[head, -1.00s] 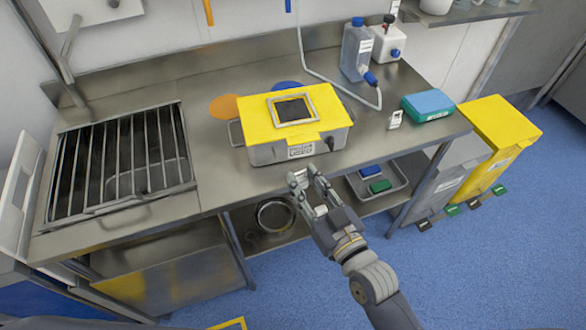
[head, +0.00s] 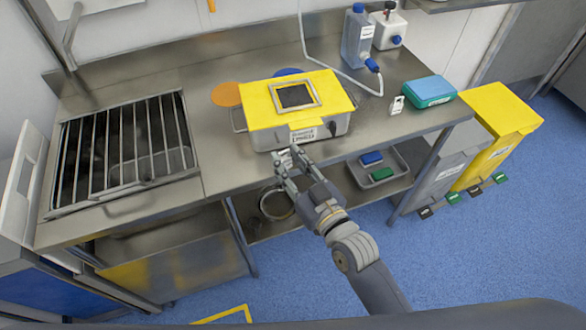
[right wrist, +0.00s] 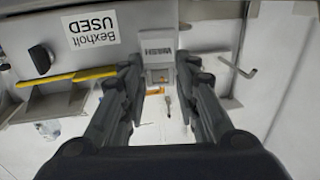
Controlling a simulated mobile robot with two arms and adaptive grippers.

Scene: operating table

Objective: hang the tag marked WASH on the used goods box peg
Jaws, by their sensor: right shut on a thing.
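The used goods box (head: 262,125) is a grey box with a yellow lid on the steel counter. Its front carries a label, which reads USED upside down in the right wrist view (right wrist: 92,29). A black peg (head: 332,129) sticks out of the front beside the label; it also shows in the right wrist view (right wrist: 40,59). My right gripper (head: 289,162) is in front of the box, left of the peg in the head view. It is shut on the white tag marked WASH (right wrist: 160,50), held between the fingertips, off the peg. My left gripper is out of view.
A second white tag (head: 397,105) stands by a blue-and-green pack (head: 428,92) on the counter's right. A barred sink (head: 122,140) is at the left. A tray (head: 401,163) sits on the shelf below. Bottles (head: 357,40) stand behind.

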